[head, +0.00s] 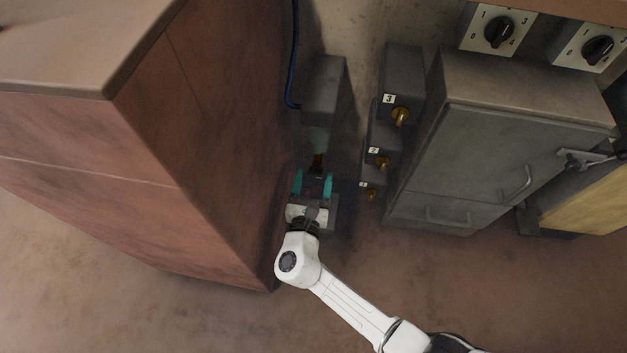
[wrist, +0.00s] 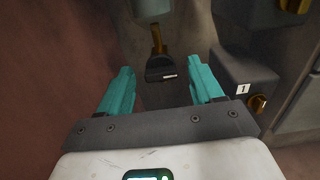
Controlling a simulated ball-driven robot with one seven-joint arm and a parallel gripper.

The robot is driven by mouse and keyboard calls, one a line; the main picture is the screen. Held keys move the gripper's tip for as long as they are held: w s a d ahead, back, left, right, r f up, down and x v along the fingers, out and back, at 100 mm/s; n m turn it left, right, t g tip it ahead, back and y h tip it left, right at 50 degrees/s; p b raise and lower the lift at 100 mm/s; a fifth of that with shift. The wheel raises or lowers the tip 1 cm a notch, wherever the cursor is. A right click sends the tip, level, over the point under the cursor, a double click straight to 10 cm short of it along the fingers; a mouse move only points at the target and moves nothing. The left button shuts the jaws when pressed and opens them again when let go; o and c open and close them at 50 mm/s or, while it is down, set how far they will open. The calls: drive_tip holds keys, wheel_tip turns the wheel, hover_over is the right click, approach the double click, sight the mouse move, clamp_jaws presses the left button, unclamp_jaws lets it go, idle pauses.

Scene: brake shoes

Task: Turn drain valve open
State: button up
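What looks like the drain valve is a brass stem with a dark handle (wrist: 160,72), under a grey-green cylinder (wrist: 152,10) in the wrist view. A white mark shows on the handle. In the head view, its brass part (head: 318,160) shows just beyond my fingers. My gripper (head: 312,184) has two teal fingers spread wide with nothing held between them. In the wrist view my gripper (wrist: 169,78) faces the handle, which appears between the two fingertips. I cannot tell whether the handle is level with the tips or behind them.
A tall reddish cabinet (head: 200,130) stands close on the left. Grey boxes numbered 3 (head: 405,70), 2 and 1 with brass knobs stand on the right; box 1 (wrist: 235,80) is close to my right finger. A grey cabinet (head: 490,140) stands farther right. The front floor is clear.

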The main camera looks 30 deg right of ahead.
drive_tip(key=c, duration=1)
drive_tip(key=shift+f+m, duration=0.15)
drive_tip(key=shift+m, duration=0.15)
drive_tip(key=m+b, duration=0.3)
drive_tip(key=shift+s+f+m, duration=0.1)
drive_tip(key=shift+m, duration=0.2)
drive_tip(key=m+b, duration=0.1)
drive_tip(key=m, duration=0.2)
drive_tip(key=shift+d+m, duration=0.1)
drive_tip(key=shift+m, duration=0.2)
drive_tip(key=m, duration=0.5)
drive_tip(key=shift+b, duration=0.35)
drive_tip(key=shift+s+f+m, duration=0.1)
drive_tip(key=shift+m, duration=2.4)
